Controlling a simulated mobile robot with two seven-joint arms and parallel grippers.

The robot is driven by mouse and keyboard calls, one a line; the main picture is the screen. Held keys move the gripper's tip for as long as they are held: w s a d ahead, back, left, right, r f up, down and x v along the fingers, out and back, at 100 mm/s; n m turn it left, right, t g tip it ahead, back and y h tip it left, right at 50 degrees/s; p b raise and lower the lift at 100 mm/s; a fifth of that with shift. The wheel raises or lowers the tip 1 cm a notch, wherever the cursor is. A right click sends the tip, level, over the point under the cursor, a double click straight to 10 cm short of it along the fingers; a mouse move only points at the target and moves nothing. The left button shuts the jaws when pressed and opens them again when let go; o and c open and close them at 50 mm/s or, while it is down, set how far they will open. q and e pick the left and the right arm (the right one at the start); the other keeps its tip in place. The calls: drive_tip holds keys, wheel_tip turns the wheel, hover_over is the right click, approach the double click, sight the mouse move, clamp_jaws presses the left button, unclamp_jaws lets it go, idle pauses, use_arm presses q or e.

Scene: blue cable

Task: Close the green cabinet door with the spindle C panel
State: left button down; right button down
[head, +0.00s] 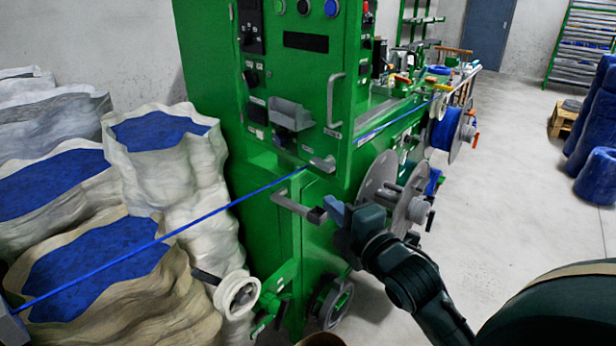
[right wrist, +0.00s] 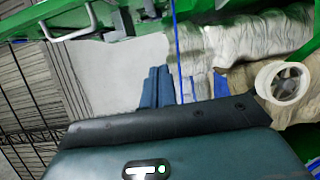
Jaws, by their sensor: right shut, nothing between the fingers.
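The green cabinet (head: 218,70) stands in the middle of the head view. Its upper front panel (head: 305,75) carries buttons, a dark display and a vertical grey handle (head: 333,100); I cannot read a spindle C label or tell how far a door stands open. A grey bar handle (head: 298,207) sticks out from the lower green part. My right gripper (head: 335,211), with blue fingers, is shut and empty just right of that bar's dark end; I cannot tell whether they touch. The fingers also show in the right wrist view (right wrist: 156,87). My left gripper is out of view.
A taut blue cable (head: 165,237) runs across the cabinet front. Sacks with blue contents (head: 175,165) crowd the left. Grey reel discs (head: 380,185) stand right of the cabinet, close to my right arm.

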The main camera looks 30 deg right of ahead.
drive_tip(key=w+d+p, duration=0.2)
drive_tip(key=w+d, duration=0.2)
drive_tip(key=w, duration=0.6)
drive_tip(key=shift+w+p, duration=0.35)
drive_tip(key=shift+p, duration=0.05)
drive_tip(key=shift+d, duration=0.1)
